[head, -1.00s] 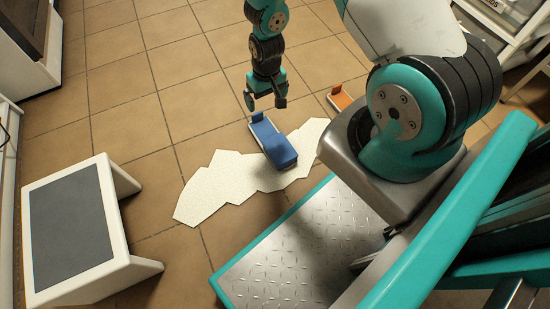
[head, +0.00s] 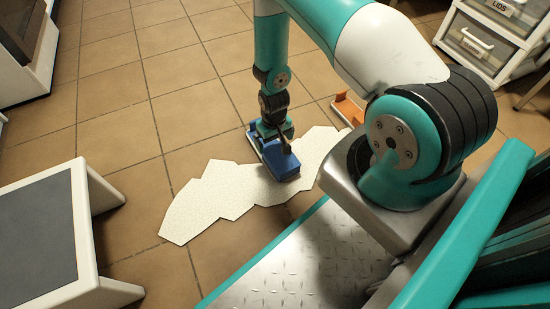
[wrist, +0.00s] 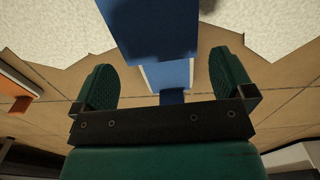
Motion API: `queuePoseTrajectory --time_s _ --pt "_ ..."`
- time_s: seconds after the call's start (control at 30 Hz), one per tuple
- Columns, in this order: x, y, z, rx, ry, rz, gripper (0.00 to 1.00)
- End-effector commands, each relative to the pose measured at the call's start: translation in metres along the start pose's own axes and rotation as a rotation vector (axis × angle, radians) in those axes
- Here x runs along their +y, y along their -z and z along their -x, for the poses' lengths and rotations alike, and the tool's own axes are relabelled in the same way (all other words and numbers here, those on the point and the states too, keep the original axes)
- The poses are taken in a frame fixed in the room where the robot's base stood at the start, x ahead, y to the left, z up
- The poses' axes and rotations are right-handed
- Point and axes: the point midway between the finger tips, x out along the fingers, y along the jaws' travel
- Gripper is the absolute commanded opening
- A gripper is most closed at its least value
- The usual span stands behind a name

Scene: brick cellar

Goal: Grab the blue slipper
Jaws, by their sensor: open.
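The blue slipper (head: 284,167) lies on the cream mat (head: 215,198), with its far end over the tiles. My gripper (head: 272,137) is directly over the far part of the slipper, pointing down. In the wrist view, my gripper (wrist: 162,80) is open, with one green finger on each side of the slipper. The slipper's raised blue band (wrist: 155,28) and pale-edged sole lie along the gap between the fingers. I see space between the slipper and both fingers. I cannot tell the exact height of the fingertips above the floor.
An orange slipper (head: 348,109) lies to the right, at the mat's far edge; it also shows in the wrist view (wrist: 16,84). A white stool with a grey top (head: 38,222) stands at left. White drawers (head: 482,42) stand at back right.

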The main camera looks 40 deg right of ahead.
Motion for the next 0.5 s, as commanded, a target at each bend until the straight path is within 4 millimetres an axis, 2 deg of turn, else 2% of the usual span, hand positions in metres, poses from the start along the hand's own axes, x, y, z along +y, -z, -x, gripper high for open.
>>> queuePoseTrajectory --time_s 0.17,0.4,0.5 --pt "0.001 -0.002 -0.016 -0.001 0.000 -0.001 1.00" --pt "0.002 -0.006 -0.049 -0.002 0.000 -0.001 1.00" --pt "0.002 -0.005 -0.053 0.000 0.000 0.000 1.00"
